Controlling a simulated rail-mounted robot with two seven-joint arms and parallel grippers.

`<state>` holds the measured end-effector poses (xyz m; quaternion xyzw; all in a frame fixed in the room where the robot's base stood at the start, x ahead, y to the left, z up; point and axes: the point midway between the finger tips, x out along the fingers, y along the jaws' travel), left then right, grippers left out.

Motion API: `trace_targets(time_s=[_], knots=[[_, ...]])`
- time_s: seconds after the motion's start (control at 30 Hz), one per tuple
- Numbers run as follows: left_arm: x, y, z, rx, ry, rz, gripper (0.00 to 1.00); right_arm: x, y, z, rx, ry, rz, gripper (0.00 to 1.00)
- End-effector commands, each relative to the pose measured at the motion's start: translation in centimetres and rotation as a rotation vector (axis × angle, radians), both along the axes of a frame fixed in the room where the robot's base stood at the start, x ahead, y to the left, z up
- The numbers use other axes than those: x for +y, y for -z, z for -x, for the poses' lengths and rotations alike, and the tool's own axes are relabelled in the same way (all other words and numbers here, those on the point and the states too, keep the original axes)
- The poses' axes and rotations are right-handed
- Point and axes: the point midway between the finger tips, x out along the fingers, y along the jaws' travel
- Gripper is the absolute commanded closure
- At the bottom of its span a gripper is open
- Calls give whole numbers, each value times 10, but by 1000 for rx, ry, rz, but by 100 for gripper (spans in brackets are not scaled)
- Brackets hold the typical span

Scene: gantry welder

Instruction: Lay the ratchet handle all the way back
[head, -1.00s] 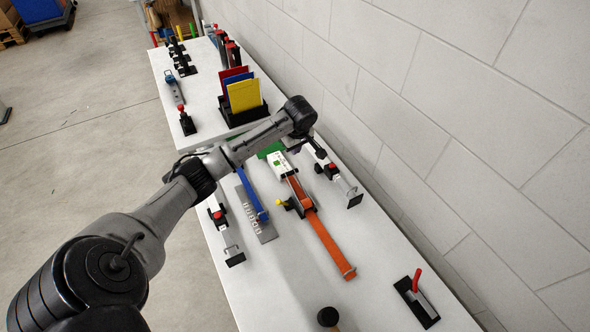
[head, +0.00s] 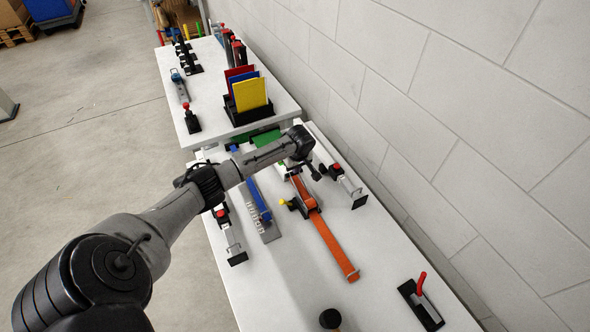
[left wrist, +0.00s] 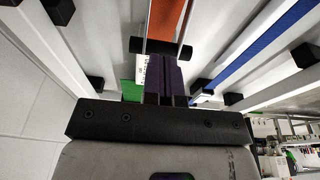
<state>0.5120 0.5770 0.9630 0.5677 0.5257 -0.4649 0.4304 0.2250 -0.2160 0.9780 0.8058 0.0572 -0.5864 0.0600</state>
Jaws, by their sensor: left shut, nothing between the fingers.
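The ratchet (head: 303,197) lies on the white table, with its orange strap (head: 333,243) running toward the front. In the left wrist view, a dark crossbar (left wrist: 160,47) with thin metal side arms, apparently the ratchet handle, lies just beyond the fingers, with orange strap (left wrist: 166,18) behind it. My left gripper (head: 312,174) is above the back end of the ratchet. Its fingers (left wrist: 165,75) are together and empty, close to the crossbar; I cannot tell whether they touch. My right gripper is not in view.
Clamps with red parts stand left (head: 229,235) and right (head: 342,180) of the ratchet. A blue-handled tool (head: 257,198) lies beside it. A wall (head: 470,130) bounds the right side.

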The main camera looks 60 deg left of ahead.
Motion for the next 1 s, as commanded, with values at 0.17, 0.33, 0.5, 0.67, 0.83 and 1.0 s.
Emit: trace_targets(time_s=[0.17,0.33,0.5,0.67,0.83,1.0], knots=[[2,11,0,-1,0,0,100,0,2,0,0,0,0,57],[3,13,0,0,0,0,100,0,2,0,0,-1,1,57],[3,13,0,0,0,0,100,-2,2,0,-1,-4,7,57],[3,15,-1,2,-1,14,100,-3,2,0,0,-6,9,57],[9,26,-1,9,-3,100,100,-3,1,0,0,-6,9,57],[13,39,-2,9,-1,123,100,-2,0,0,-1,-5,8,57]])
